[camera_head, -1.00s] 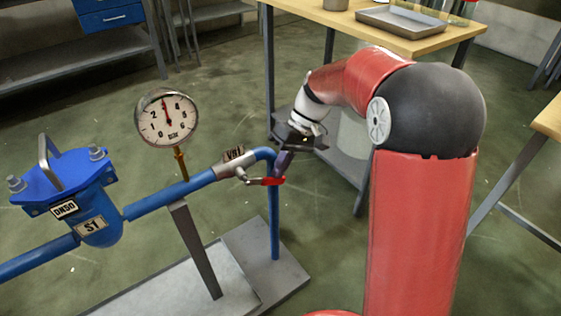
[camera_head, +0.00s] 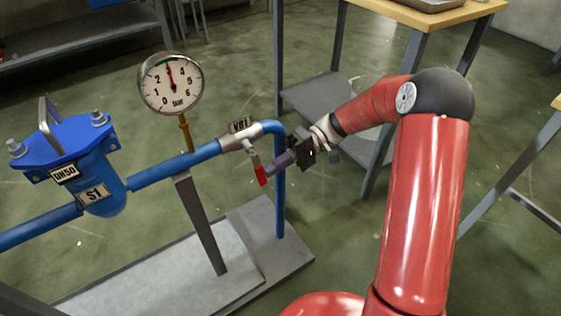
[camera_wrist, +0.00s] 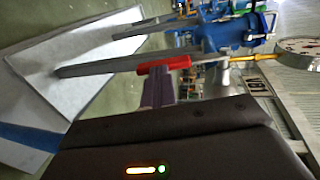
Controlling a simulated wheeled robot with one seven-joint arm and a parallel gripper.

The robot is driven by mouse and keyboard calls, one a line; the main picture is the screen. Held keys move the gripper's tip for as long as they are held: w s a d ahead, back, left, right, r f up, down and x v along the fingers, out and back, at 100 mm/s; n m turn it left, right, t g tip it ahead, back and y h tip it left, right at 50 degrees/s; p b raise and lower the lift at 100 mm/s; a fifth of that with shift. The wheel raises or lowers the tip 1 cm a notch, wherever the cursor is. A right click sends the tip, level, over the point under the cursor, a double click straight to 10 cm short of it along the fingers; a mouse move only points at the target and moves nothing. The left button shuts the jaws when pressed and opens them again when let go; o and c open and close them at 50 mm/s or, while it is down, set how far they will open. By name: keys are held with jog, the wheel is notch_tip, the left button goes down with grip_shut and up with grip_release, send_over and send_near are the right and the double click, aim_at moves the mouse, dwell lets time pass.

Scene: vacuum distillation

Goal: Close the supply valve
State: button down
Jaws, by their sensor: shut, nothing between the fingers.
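The valve (camera_head: 236,143) is a grey body on the blue pipe, under a small tag. Its lever ends in a red grip (camera_head: 261,176) and points down, well across the line of the pipe. My gripper (camera_head: 273,169) is shut and empty, with its purple fingertips right at the red grip from the right side. In the wrist view the shut fingers (camera_wrist: 158,90) reach up to the red grip (camera_wrist: 163,64); they seem to touch it, not hold it.
A pressure gauge (camera_head: 171,83) stands on the pipe left of the valve. A blue strainer (camera_head: 86,165) marked S1 sits further left. A grey post (camera_head: 201,225) and baseplate (camera_head: 180,275) are below. A table (camera_head: 440,15) stands behind my arm.

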jog(key=shift+s+a+f, duration=0.4)
jog(key=shift+a, duration=0.15)
dwell(0.4)
